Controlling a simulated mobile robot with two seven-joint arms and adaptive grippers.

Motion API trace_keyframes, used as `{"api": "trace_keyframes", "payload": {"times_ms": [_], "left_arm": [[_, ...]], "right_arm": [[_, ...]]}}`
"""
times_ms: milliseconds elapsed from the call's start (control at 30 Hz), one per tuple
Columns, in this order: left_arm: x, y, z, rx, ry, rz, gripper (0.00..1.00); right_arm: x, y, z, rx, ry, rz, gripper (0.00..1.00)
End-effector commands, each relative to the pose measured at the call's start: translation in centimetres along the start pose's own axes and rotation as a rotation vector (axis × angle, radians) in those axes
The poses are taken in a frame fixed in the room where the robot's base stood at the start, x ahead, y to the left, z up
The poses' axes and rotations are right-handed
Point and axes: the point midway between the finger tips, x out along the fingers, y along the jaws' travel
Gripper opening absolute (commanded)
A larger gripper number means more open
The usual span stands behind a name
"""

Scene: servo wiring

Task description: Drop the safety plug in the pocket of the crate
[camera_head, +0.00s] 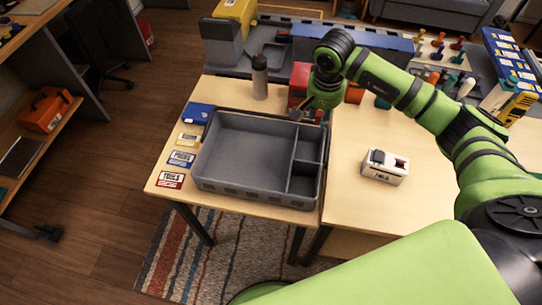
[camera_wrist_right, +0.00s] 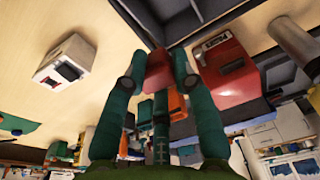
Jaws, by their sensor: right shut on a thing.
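The grey crate (camera_head: 205,172) sits on the wooden table, with one large compartment on the left and two small pockets at its right, a far one (camera_head: 307,143) and a near one (camera_head: 302,185). My right gripper (camera_head: 318,108) is over the crate's far right corner, near the far pocket. In the right wrist view my right gripper (camera_wrist_right: 158,62) is shut on a small red piece, which appears to be the safety plug (camera_wrist_right: 160,75). In the head view the plug is small and mostly hidden by the fingers. My left gripper is not in view.
A white box (camera_head: 384,168) with a dark part and a red part on top stands right of the crate. A red box (camera_head: 299,78) and a grey bottle (camera_head: 260,76) stand behind it. Blue, yellow and red label cards lie at its left. The table's right front is clear.

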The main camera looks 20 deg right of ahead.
Motion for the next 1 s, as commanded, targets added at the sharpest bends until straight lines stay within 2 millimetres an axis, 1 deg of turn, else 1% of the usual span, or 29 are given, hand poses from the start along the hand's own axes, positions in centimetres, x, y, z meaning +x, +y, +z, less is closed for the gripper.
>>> {"api": "trace_keyframes", "payload": {"times_ms": [33,100,200,333,500,600,733,967,1000], "left_arm": [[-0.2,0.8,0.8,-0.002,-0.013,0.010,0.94],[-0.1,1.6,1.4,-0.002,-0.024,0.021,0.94],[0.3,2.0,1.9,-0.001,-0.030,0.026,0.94],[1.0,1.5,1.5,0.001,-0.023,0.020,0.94],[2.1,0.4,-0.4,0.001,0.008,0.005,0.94],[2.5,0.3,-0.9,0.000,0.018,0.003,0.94],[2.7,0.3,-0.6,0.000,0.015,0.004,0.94],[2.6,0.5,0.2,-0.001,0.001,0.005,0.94],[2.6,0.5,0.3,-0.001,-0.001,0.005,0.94]], "right_arm": [[0.3,0.3,-0.2,0.015,-0.001,0.001,0.00],[0.7,0.5,-0.3,0.024,0.000,0.002,0.00],[1.4,0.4,-0.2,0.024,0.000,0.001,0.00],[2.7,0.4,0.1,0.023,0.000,0.001,0.00],[4.8,0.4,0.4,0.022,-0.001,0.001,0.00],[5.7,0.4,0.5,0.022,0.000,0.000,0.00],[6.3,0.4,0.6,0.022,0.001,0.001,0.00],[6.3,0.4,0.6,0.021,0.002,0.000,0.00],[6.3,0.4,0.6,0.021,0.002,0.000,0.35]]}}
